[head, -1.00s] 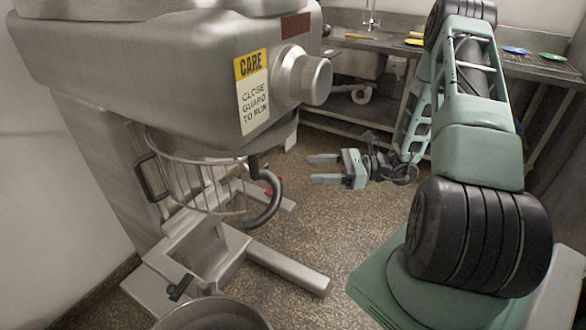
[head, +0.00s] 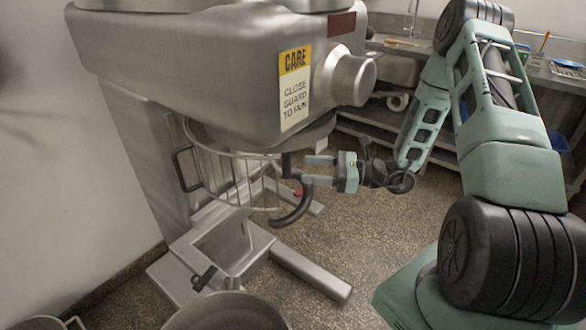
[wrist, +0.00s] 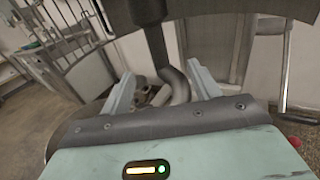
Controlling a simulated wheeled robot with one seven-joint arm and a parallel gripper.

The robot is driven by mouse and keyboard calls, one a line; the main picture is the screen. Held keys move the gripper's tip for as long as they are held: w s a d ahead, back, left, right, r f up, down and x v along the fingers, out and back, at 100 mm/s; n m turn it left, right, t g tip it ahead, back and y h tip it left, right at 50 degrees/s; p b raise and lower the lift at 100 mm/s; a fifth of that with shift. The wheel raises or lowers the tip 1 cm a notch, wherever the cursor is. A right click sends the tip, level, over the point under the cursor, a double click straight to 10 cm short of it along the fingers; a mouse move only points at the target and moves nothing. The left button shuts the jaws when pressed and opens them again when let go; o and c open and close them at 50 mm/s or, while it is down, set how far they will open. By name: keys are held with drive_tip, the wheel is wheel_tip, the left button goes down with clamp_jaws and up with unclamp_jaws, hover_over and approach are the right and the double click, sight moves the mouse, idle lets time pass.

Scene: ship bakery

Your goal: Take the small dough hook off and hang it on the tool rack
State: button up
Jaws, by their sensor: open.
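The small dough hook (head: 292,211) is a dark, curved piece hanging upright under the mixer head (head: 220,75), at the right of the wire guard (head: 225,180). My gripper (head: 306,170) is open, with its fingertips at the hook's upper shank from the right. In the wrist view the hook (wrist: 176,82) hangs between the two spread fingers of my gripper (wrist: 160,88); I cannot tell whether either finger touches it. The tool rack is not identifiable in either view.
A steel bowl (head: 226,312) stands at the bottom, below the mixer. The mixer's base legs (head: 312,274) spread over the speckled floor. Behind my arm is a steel sink bench (head: 372,120) with a blue dish (head: 567,64). Open floor lies right of the mixer.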

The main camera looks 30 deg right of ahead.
sight(292, 172)
drive_tip(key=shift+x, duration=2.75)
clamp_jaws()
drive_tip(key=shift+w+r+p, duration=0.1)
drive_tip(key=shift+r+p, duration=0.25)
drive_tip(key=shift+p, duration=0.05)
